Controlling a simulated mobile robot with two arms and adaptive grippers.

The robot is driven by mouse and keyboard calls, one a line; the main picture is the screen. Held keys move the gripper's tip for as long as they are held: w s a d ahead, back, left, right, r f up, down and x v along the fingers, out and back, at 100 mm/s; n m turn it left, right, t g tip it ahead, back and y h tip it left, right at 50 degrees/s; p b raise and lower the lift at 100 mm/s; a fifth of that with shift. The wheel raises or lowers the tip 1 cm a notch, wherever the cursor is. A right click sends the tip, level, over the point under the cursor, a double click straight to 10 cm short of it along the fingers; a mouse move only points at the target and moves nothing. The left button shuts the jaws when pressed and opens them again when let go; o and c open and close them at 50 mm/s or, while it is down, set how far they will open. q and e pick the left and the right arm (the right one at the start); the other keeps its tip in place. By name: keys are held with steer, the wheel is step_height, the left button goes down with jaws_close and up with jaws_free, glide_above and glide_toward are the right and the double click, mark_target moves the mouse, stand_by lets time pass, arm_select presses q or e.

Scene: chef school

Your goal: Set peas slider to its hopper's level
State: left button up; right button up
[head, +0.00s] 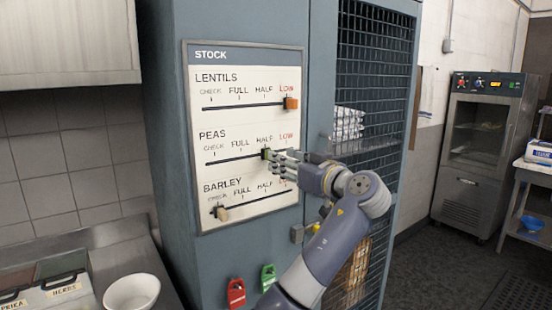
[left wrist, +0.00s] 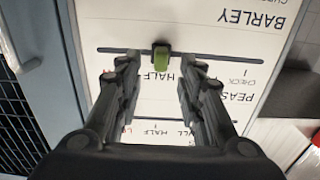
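The STOCK panel (head: 245,52) has three slider tracks marked CHECK, FULL, HALF and LOW. The green peas slider knob (head: 266,154) stands at HALF on the middle track. It also shows in the left wrist view (left wrist: 161,58), where the panel appears upside down. My left gripper (head: 279,160) is at the peas track. In the left wrist view its two fingers (left wrist: 160,72) are spread, one on each side of the knob, with gaps to it. The orange lentils knob (head: 291,103) is at LOW. The pale barley knob (head: 222,213) is near CHECK. I cannot identify a peas hopper.
A mesh-fronted cabinet section (head: 372,70) with white packets is right of the panel. Red (head: 236,293) and green (head: 268,277) tags hang below. A white bowl (head: 132,291) and lidded bins (head: 45,290) are on the left counter. Open floor lies to the right.

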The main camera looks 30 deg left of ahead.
arm_select(q)
steer(key=v, duration=0.7)
